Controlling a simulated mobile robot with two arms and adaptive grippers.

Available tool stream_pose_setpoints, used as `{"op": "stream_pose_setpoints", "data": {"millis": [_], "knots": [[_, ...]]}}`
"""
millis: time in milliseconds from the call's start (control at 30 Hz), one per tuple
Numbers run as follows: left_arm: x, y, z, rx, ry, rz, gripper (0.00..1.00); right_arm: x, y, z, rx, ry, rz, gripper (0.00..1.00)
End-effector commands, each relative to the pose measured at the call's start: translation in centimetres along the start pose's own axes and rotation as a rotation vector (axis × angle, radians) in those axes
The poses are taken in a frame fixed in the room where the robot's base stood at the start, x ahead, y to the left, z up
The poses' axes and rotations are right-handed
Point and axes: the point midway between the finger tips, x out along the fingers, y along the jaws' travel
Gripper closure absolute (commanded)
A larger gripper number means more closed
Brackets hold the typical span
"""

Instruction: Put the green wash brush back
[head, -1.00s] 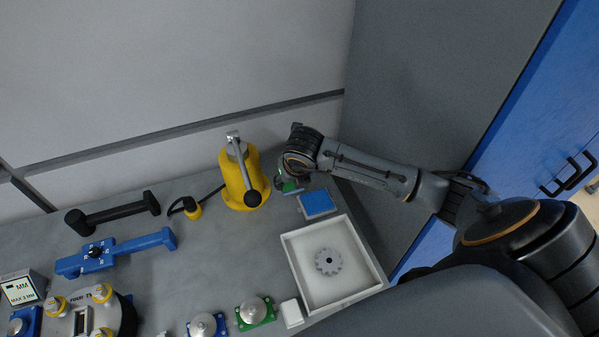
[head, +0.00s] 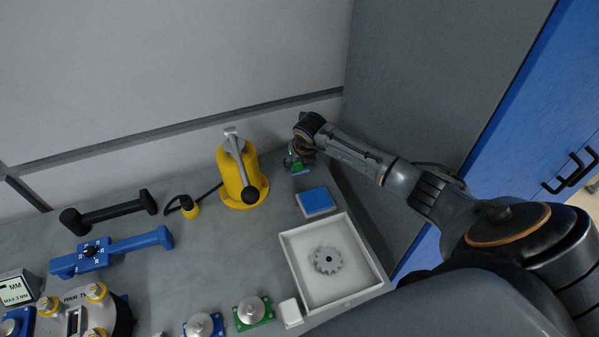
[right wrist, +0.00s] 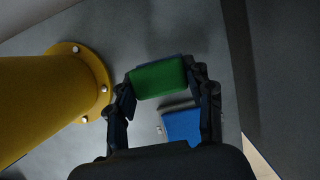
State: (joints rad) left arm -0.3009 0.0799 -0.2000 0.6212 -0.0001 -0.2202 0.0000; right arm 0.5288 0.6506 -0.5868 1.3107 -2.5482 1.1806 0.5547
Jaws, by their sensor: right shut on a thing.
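The green wash brush (right wrist: 158,78) is held between the two fingers of my right gripper (right wrist: 163,88). In the head view the brush (head: 297,167) is a small green patch under my right gripper (head: 296,160), mostly hidden by it. The gripper is shut on it, between the yellow press and the grey side panel. Whether the brush touches the bench cannot be told. My left gripper is not in view.
A blue block (head: 316,201) lies just in front of the brush. A yellow lever press (head: 232,183) stands to the left. A white tray (head: 296,262) holding a grey gear (head: 327,261) lies nearer. The grey side panel (head: 420,90) closes off the right.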

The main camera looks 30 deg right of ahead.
Motion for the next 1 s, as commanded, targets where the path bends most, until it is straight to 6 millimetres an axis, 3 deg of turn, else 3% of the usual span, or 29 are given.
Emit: {"op": "stream_pose_setpoints", "data": {"millis": [33,267,500,833,867,933,1000], "knots": [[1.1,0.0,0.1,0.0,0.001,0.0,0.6,1.0,-0.1,0.0,0.001,-0.001,0.001,0.86],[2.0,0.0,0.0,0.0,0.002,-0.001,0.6,1.8,-0.5,0.3,0.001,-0.001,0.001,0.86],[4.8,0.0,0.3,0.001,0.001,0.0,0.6,4.8,-0.7,-0.5,0.001,0.001,0.001,0.86],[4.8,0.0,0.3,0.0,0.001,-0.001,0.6,4.8,-0.8,-0.5,0.0,0.001,0.001,0.86],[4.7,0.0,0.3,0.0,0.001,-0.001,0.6,4.8,-0.8,-0.5,0.001,0.001,0.001,0.42],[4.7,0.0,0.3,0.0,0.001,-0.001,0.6,4.8,-0.8,-0.5,0.0,0.001,0.001,0.28],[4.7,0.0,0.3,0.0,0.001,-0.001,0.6,4.8,-0.8,-0.5,0.001,0.001,0.001,0.25]]}}
